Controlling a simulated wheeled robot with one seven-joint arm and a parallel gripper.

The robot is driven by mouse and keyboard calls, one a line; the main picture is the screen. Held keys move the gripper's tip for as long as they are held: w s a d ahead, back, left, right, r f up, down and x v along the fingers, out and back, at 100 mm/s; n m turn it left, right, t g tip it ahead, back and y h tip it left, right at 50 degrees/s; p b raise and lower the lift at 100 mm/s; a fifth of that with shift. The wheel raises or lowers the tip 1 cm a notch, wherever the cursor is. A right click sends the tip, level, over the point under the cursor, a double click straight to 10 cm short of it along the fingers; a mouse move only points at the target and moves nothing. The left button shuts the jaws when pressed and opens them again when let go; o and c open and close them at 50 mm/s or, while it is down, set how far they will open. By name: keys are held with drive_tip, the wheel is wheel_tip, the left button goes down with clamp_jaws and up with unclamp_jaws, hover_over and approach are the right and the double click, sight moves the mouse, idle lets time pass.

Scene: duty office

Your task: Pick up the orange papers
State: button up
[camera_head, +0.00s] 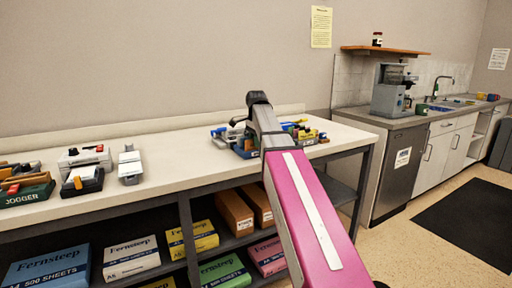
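Two orange-brown oblong packs lie side by side on the shelf under the worktop, one on the left (234,213) and one on the right (258,204). I cannot read any label on them, and cannot tell whether they are the orange papers. My pink and grey arm reaches up from the bottom, over the worktop (172,157). It passes just right of the packs in the picture. Its black upper joint stands above a cluster of small coloured items. My gripper cannot be made out; it seems hidden behind my arm.
Labelled paper packs, blue (47,268), white (131,258), yellow (193,238), green (225,271) and pink (268,256), fill the shelves. A jogger tray (27,193) and office tools stand at the worktop's left. The worktop between them and my arm is clear.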

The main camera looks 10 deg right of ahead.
drive_tip(key=shift+f, duration=0.4)
clamp_jaws()
